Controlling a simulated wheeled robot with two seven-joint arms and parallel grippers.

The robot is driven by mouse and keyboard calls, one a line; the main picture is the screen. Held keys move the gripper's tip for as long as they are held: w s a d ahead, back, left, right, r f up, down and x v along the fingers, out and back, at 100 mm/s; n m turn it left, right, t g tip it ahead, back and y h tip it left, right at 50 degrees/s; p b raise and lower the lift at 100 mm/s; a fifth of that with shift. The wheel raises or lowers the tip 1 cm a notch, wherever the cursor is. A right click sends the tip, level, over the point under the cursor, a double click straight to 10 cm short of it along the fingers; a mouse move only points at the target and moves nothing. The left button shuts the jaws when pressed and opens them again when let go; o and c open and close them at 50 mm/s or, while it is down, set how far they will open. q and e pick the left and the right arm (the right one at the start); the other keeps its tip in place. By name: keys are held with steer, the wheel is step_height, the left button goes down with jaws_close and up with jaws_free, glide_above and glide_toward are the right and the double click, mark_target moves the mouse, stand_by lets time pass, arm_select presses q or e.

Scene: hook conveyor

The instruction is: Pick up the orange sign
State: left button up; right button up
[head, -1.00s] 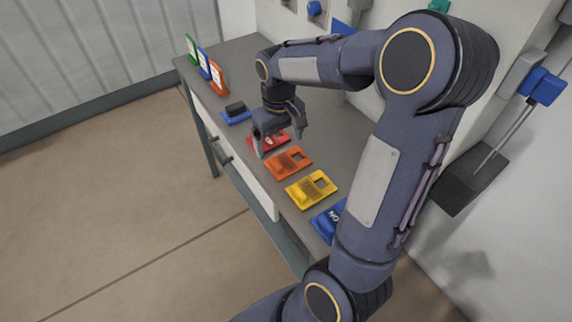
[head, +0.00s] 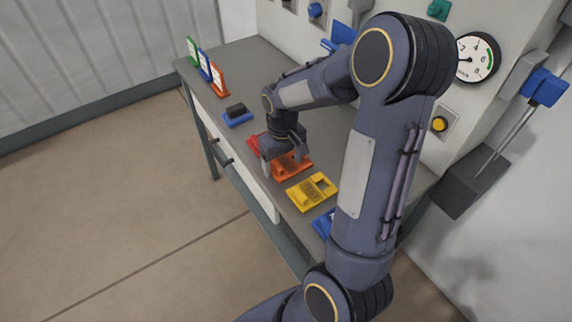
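A flat orange sign (head: 289,169) lies on the grey bench, between a red one and a yellow one. My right gripper (head: 284,163) is just over it with its fingers apart and pointing down, and covers its far left part. I cannot tell whether the fingers touch it. A second, upright orange sign (head: 218,81) stands at the far left end of the bench. My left gripper is out of view.
On the bench (head: 229,145), a red sign (head: 254,142) is partly hidden by my gripper. A yellow sign (head: 312,192) and a blue one (head: 323,224) lie nearer. A blue base with a black block (head: 237,115) lies beyond. Upright blue (head: 204,65) and green (head: 192,50) signs stand far left.

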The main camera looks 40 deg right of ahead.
mark_target(283, 166)
steer(key=c, duration=0.7)
steer(key=shift+r, duration=0.1)
steer(key=shift+r, duration=0.4)
steer(key=shift+c, duration=0.2)
step_height(283, 166, up, 2)
steer(key=shift+r, duration=0.2)
steer(key=w+a+r, duration=0.7)
steer(key=a+r, duration=0.2)
steer(key=a, duration=0.3)
steer(key=shift+a+r+p, duration=0.15)
steer(key=shift+r+p, duration=0.2)
steer(key=shift+p, duration=0.05)
steer(key=shift+s, duration=0.1)
